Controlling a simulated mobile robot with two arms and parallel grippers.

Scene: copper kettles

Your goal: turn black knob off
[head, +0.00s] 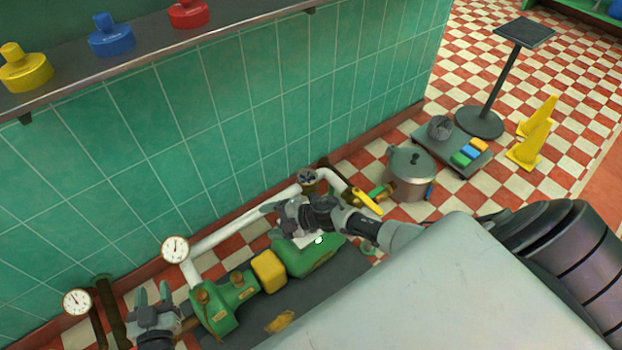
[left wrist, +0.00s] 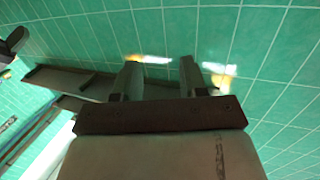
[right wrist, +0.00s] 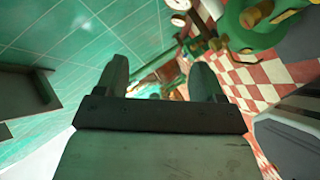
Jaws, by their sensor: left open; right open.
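A dark round knob (head: 308,180) sits on the white pipe (head: 240,216) by the green tiled wall in the head view; it is small, and I cannot tell its setting. My right gripper (head: 268,208) is open just below and left of the knob, above the green pump, pointing left. In the right wrist view, its fingers (right wrist: 160,78) are apart with nothing held between them. My left gripper (head: 152,296) is open and empty at lower left, near the pipe's gauges. The left wrist view shows its spread fingers (left wrist: 160,80) facing green tiles.
A yellow lever (head: 367,201) is right of the knob. Two dial gauges (head: 175,249) (head: 77,302) stand at left. A green pump (head: 310,255) lies below. A steel pot (head: 410,172) and yellow cones (head: 530,145) are at right. A shelf (head: 150,55) holds coloured knobs.

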